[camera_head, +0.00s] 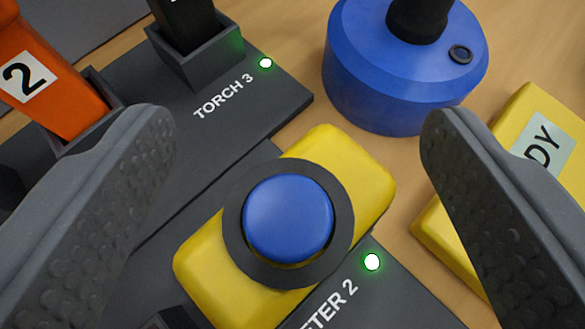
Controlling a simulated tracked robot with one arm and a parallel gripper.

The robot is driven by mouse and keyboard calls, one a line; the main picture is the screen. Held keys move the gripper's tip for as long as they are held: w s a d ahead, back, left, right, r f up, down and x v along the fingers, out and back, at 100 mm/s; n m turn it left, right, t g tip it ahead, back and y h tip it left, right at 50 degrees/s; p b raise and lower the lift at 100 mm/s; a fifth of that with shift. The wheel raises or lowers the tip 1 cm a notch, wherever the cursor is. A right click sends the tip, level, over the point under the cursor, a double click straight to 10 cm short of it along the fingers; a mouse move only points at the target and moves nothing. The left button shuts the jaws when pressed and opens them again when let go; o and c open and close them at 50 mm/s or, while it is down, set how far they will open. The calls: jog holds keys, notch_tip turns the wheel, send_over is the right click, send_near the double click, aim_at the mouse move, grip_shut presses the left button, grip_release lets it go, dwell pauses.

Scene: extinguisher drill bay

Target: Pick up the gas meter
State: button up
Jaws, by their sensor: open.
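The gas meter (365,180) looks like a yellow block with rounded corners, topped by a dark ring and a round blue cap (288,218). It lies diagonally at the lower middle of the head camera view, by a dark plate lettered "TER 2" (330,305), the start of the word hidden. My gripper (300,118) is open, with one ridged grey finger at the left and one at the right. The meter shows between the fingers, and neither visibly touches it. The fingers look nearer to the camera than the meter. Its lower end is cut off by the frame.
A dark plate marked "TORCH 3" (285,98) holds a black torch (185,22). An orange torch marked 2 (40,75) stands at the left. A blue round container (370,90) is behind the meter. A yellow block lettered "DY" (515,115) lies partly behind the right finger. Green lights glow.

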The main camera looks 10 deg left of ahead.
jog(key=shift+w+a+f, duration=0.1)
jog(key=shift+w+f, duration=0.2)
jog(key=shift+w, duration=0.25)
jog(key=c, duration=1)
jog(key=shift+r, duration=0.15)
jog(key=shift+c, duration=0.2)
